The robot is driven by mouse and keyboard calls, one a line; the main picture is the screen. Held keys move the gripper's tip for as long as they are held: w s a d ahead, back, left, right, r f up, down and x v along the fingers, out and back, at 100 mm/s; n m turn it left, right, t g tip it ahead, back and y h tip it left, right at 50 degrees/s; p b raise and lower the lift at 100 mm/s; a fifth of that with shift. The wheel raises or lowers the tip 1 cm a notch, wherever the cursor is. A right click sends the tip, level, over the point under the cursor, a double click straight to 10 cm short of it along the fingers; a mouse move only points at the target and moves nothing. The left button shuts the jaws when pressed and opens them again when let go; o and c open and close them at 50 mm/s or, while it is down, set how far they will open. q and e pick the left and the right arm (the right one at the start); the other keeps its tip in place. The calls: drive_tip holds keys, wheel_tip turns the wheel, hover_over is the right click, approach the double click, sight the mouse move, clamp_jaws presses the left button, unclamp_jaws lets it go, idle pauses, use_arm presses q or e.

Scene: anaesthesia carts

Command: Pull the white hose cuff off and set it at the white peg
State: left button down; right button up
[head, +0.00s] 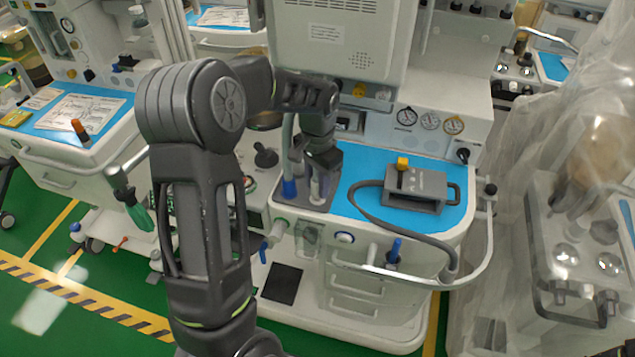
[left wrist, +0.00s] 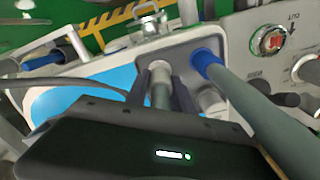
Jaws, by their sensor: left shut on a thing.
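The white hose cuff (head: 317,188) is upright at the grey port block on the front left of the blue-topped cart; it also shows in the left wrist view (left wrist: 160,70). My left gripper (head: 320,172) is shut on it from above, with its fingers on either side. The cuff's lower end appears to be at the port, but I cannot tell whether it is seated. The blue hose cuff (head: 289,188) stands just left of it, and in the left wrist view (left wrist: 206,61) just right. The white peg (head: 372,253) sticks out of the cart front. My right gripper is out of view.
A blue peg (head: 395,251) is right of the white peg. A grey device (head: 415,188) with a yellow knob and thick hose lies on the blue top. A rail (head: 400,275) curves round the cart front. A plastic-draped cart (head: 570,220) stands at right.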

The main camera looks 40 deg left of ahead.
use_arm(q)
drive_tip(key=shift+f+b, duration=0.75)
drive_tip(key=shift+f, duration=0.35)
drive_tip(key=c, duration=1)
unclamp_jaws()
drive_tip(key=shift+r, duration=0.1)
wheel_tip(320, 180, up, 8)
drive_tip(key=shift+f+b, duration=0.1)
drive_tip(key=shift+b, duration=0.35)
